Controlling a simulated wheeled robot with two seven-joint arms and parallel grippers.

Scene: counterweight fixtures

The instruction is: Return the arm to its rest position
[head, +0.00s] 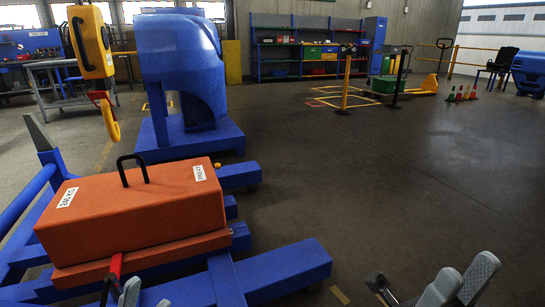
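An orange counterweight block (140,205) with a black top handle and labels, one reading 240 KG, rests on a blue frame (285,268) in the left foreground. A red bar (114,268) stands at the block's near lower edge. My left gripper (147,295) shows only grey fingertips at the bottom edge, just right of the red bar; whether it touches the bar is unclear. My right gripper (461,284) is at the bottom right, with its grey fingers apart and nothing visible between them. It is over bare floor, clear of the frame. Most of both arms is out of view.
A yellow hoist with a hook (92,42) hangs behind the block at upper left. A large blue machine (180,60) stands beyond it. Posts (346,80), a yellow pallet jack (428,84) and cones (460,94) are far back. The floor at centre right is clear.

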